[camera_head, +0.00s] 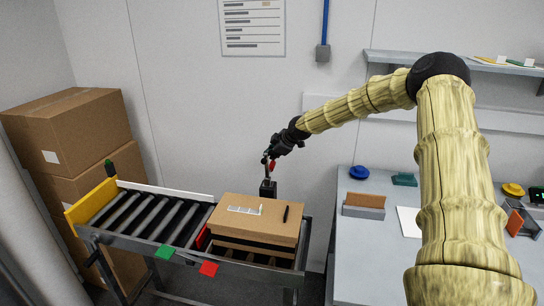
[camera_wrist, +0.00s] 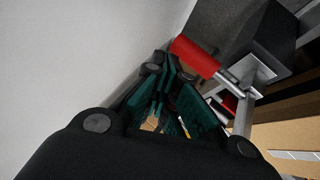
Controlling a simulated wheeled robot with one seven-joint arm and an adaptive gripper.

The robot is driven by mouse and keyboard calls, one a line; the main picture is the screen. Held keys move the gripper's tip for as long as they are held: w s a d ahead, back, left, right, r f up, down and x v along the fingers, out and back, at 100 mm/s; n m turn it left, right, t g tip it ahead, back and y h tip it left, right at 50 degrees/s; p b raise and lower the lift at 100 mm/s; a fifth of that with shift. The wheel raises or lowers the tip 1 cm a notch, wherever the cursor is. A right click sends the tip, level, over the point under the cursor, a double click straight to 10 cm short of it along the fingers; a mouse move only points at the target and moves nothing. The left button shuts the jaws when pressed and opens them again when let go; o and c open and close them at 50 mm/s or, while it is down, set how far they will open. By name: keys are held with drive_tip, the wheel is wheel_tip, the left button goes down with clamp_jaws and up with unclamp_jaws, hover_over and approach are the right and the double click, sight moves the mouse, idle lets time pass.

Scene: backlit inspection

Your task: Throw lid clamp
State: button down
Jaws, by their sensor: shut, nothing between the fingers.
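The lid clamp has a red handle grip (camera_wrist: 195,57) on a bare metal lever (camera_wrist: 238,88), beside a dark block (camera_wrist: 250,45) in the wrist view. In the head view the red grip (camera_head: 272,166) stands above a black post (camera_head: 268,189) behind the carton. My gripper (camera_head: 267,157) is at the height of the red grip, right beside it. In the wrist view its teal fingers (camera_wrist: 164,72) are shut and empty, to the left of the red grip. Whether they touch it I cannot tell.
A cardboard carton (camera_head: 262,209) with a label and a dark pen-like item sits on the roller conveyor (camera_head: 150,215). Red and green tags hang at its front. Stacked boxes (camera_head: 75,125) stand left. A grey bench (camera_head: 350,260) with small items is right. The wall is close behind my gripper.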

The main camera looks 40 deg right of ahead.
drive_tip(key=r, duration=0.2)
drive_tip(key=r+p, duration=0.1)
drive_tip(key=shift+w+a+r, duration=0.1)
drive_tip(key=shift+w+a, duration=0.1)
drive_tip(key=shift+w, duration=0.05)
drive_tip(key=s+d+r+b, duration=0.3)
drive_tip(key=s+r, duration=0.1)
drive_tip(key=r, duration=0.4)
drive_tip(key=shift+s+d, duration=0.15)
drive_tip(key=shift+d, duration=0.15)
drive_tip(key=shift+r, duration=0.15)
